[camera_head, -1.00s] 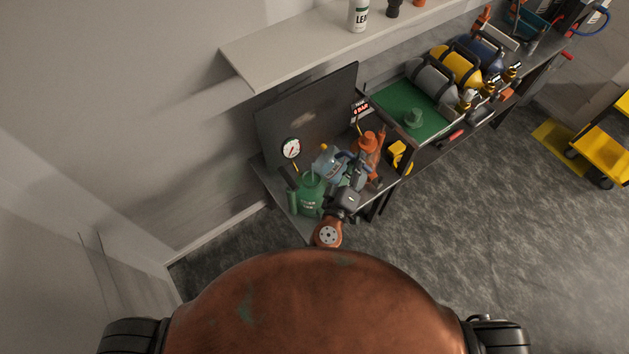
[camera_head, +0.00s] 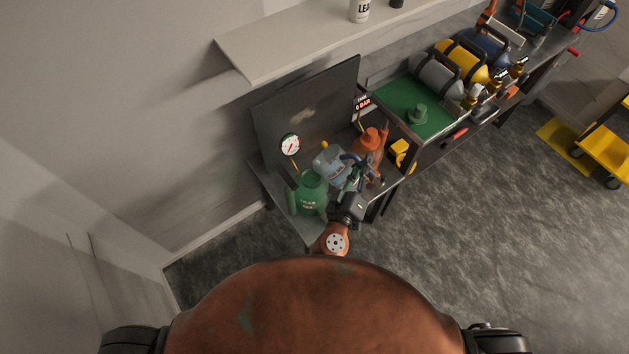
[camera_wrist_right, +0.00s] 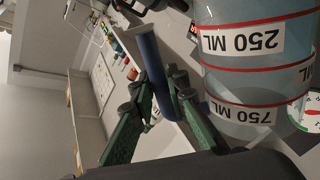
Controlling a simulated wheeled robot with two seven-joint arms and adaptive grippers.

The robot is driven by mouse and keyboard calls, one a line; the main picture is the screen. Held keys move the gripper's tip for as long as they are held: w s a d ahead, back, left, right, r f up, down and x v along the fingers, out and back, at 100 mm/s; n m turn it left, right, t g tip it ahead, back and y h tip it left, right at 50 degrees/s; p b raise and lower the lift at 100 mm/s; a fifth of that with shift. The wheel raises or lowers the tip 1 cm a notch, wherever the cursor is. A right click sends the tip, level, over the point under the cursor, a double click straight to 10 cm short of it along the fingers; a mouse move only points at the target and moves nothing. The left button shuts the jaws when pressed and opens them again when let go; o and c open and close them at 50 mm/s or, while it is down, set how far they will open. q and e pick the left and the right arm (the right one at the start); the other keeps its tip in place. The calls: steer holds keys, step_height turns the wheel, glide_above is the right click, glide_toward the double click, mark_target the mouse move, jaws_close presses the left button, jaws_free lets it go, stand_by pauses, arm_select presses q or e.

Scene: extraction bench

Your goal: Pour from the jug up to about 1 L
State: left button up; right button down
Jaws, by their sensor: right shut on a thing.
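The clear bluish jug (camera_head: 328,166) stands out above the bench end, between a green bottle and an orange one. In the right wrist view the jug (camera_wrist_right: 255,75) fills the right side, with red lines and upside-down 250 ML and 750 ML labels. My right gripper (camera_head: 357,182) is beside it. In the wrist view its green fingers are closed around the jug's blue handle (camera_wrist_right: 150,65). The green bottle (camera_head: 311,192) stands just left of and in front of the jug. The liquid level is unclear. My left gripper is out of view.
The orange bottle (camera_head: 367,150) stands close right of the jug. A dark back panel (camera_head: 310,105) carries a round gauge (camera_head: 290,145). The green mat (camera_head: 400,108) and several cylinders lie further right. A pale shelf (camera_head: 290,45) hangs above.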

steer(key=f+b, duration=0.1)
steer(key=d+f+m+b, duration=0.1)
steer(key=b, duration=0.1)
steer(key=f+m+b, duration=0.1)
steer(key=b, duration=0.1)
steer(key=shift+s+d+f, duration=0.2)
steer(key=shift+s, duration=0.05)
steer(key=shift+d+m, duration=0.1)
steer(key=shift+m, duration=0.2)
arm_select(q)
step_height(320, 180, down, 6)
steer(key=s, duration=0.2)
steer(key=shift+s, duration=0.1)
arm_select(e)
steer(key=shift+r, duration=0.1)
steer(key=shift+s, duration=0.1)
